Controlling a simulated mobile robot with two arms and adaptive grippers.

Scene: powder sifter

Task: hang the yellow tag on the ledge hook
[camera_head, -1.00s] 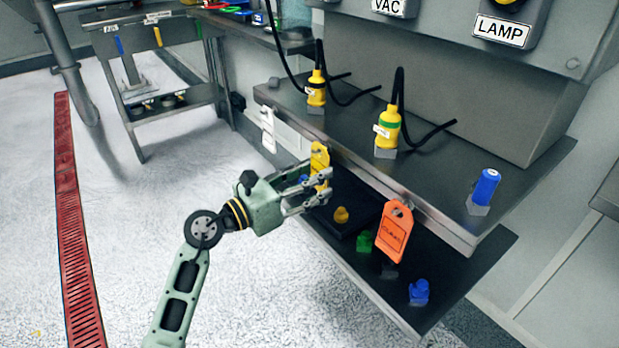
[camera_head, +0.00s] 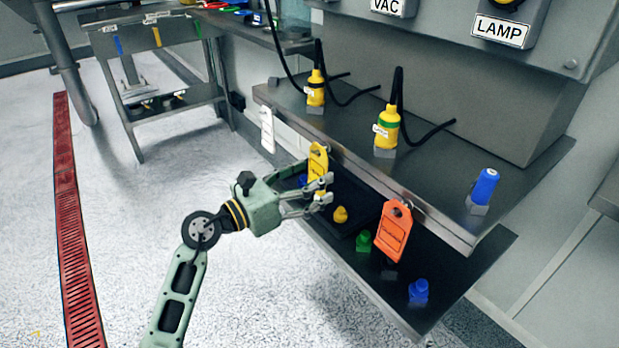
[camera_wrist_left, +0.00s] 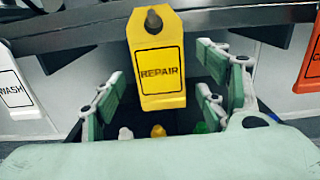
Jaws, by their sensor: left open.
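The yellow tag (camera_head: 317,165), printed REPAIR, hangs upright at the front edge of the ledge. In the left wrist view the yellow tag (camera_wrist_left: 159,60) has a dark hook peg (camera_wrist_left: 152,20) showing through its top hole. My left gripper (camera_head: 324,190) is at the tag's lower part. Its fingers are open, with gaps on both sides of the tag in the wrist view. My right gripper is not in view.
An orange tag (camera_head: 394,232) hangs to the right on the ledge (camera_head: 440,205), and a white tag (camera_head: 267,130) to the left. Yellow bottles and a blue one stand on the ledge. Small coloured pieces sit on the lower shelf (camera_head: 400,312).

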